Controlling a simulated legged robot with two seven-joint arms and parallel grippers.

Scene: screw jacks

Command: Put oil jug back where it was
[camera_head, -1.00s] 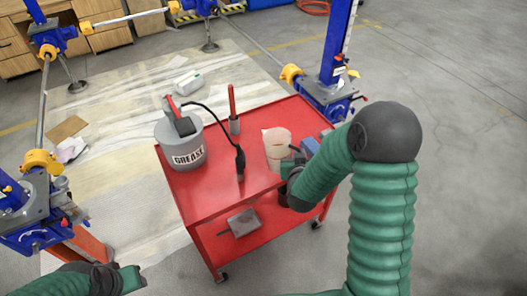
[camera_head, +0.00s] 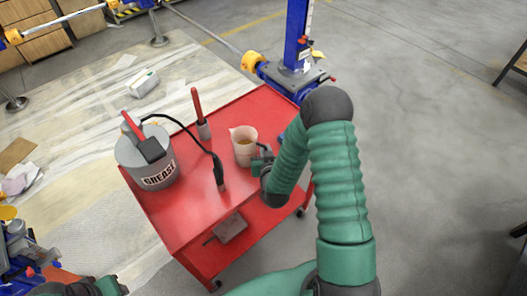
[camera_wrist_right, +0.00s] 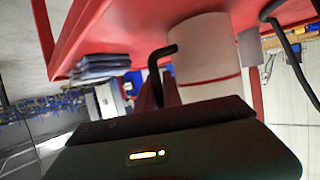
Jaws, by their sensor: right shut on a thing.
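The oil jug (camera_head: 243,148) is a pale translucent beaker with amber liquid inside. It is upright at the right side of the red cart's top (camera_head: 205,180). My right gripper (camera_head: 262,160) is at the jug's right side and shut on it. In the right wrist view the jug (camera_wrist_right: 208,60) is a large pale cylinder with a red line, close in front of the gripper. The fingertips are largely hidden there. I cannot tell whether the jug's base touches the cart. My left gripper (camera_head: 110,287) is at the bottom left edge, away from the cart, its jaws unclear.
A grease bucket (camera_head: 148,160) stands at the cart's left, with a black hose across the top. A red-handled tool (camera_head: 201,115) stands behind the jug. A blue screw jack (camera_head: 297,60) rises beyond the cart. A grey item (camera_head: 229,228) lies on the lower shelf.

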